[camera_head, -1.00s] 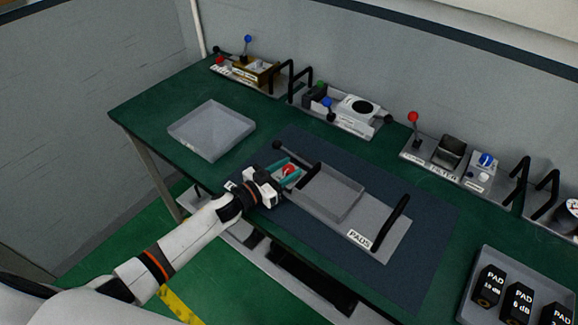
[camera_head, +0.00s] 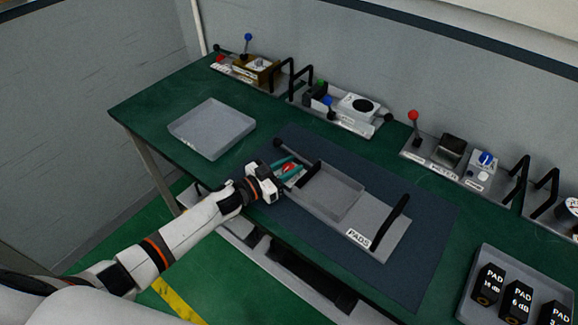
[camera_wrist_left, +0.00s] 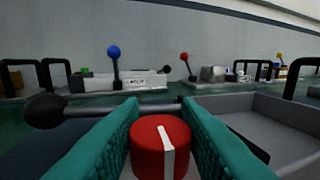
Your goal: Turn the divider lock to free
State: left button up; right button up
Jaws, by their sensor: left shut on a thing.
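The red round knob (camera_head: 289,168) sits at the left end of the grey PADS fixture (camera_head: 373,220). In the left wrist view the knob (camera_wrist_left: 160,148) has a white stripe that runs almost straight towards the camera. My left gripper (camera_head: 287,169) has its teal fingers on both sides of the knob and is shut on it. The fingers also show in the left wrist view (camera_wrist_left: 160,125) and hide the knob's sides. A black-ended lever (camera_wrist_left: 45,110) lies just beyond the knob. My right gripper is not in view.
An open grey tray (camera_head: 334,188) lies right of the knob, with a black handle (camera_head: 391,222) further right. An empty grey bin (camera_head: 211,129) stands at the left. Other fixtures with levers line the back. A bin of PAD blocks (camera_head: 517,300) is at the lower right.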

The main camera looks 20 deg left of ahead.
pick_arm(q)
jog(key=o, duration=0.7)
jog(key=b+v, duration=0.2)
jog(key=v, duration=0.8)
jog(key=shift+s+a+f, duration=0.1)
jog(key=shift+s+f, duration=0.05)
jog(key=shift+s, duration=0.15)
jog(key=shift+v, duration=0.75)
